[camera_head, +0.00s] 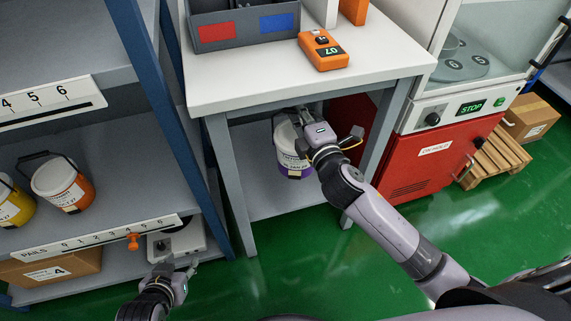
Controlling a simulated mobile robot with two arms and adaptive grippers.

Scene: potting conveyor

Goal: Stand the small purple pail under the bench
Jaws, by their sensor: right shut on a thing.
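The small purple pail (291,162), white at the top with a purple band and a label, is under the bench (396,82), over its grey lower shelf (262,196). It looks nearly upright; I cannot tell whether its base touches the shelf. My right gripper (301,122) reaches in under the bench top and is shut on the pail at its upper right side, hiding part of the rim. My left gripper (180,268) is low at the left, in front of the shelf rack; its finger opening is unclear.
An orange handheld device (323,50) and a grey bin (243,28) are on the bench top. The rack at left holds a yellow pail (14,207) and an orange pail (66,186). A red cabinet (436,160) stands right of the bench. Green floor lies clear in front.

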